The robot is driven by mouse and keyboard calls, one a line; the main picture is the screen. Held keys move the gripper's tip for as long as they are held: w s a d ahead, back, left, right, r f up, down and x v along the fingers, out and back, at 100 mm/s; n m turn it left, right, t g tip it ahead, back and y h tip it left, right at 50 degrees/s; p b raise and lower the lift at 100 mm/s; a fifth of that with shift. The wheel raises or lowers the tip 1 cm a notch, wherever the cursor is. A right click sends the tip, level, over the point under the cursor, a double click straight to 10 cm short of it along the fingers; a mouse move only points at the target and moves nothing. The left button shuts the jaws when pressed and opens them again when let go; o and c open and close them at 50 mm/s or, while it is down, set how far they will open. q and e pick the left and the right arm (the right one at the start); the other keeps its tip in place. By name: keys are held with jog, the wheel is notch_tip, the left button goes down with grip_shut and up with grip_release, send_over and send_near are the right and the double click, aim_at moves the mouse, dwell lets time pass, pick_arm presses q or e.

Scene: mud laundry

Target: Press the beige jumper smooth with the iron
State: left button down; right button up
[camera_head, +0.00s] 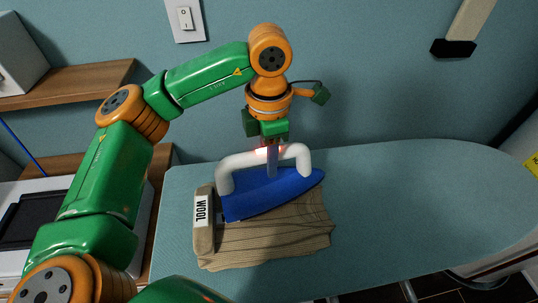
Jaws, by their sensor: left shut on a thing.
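A blue iron (264,194) with a white handle (238,161) rests on or just above the beige jumper (280,237); I cannot tell whether it touches. The iron's tip points right. The jumper lies on the ironing board (420,200), with ridges across its knit and a rolled left edge bearing a white "WOOL" label (201,211). My left gripper (271,158) comes down from above and is shut on the iron's handle. The iron hides the jumper's upper part. My right gripper is not in view.
The board's right half is clear. Wooden shelves (80,83) and a white appliance stand at the left. A wall with a light switch (185,18) is close behind the board. A dark-ended fixture (453,48) hangs at upper right.

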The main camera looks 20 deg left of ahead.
pick_arm(q)
jog(key=shift+f+b, duration=0.35)
dwell(0.3)
jog(key=shift+s+f, duration=0.15)
jog(key=shift+f, duration=0.1)
dwell(2.2)
jog(key=shift+r, duration=0.1)
dwell(0.6)
notch_tip(320, 180, up, 6)
jog(key=p, duration=0.4)
jog(key=shift+r+p, duration=0.2)
jog(key=shift+p, duration=0.2)
jog(key=shift+f, duration=0.1)
jog(key=shift+w, duration=0.2)
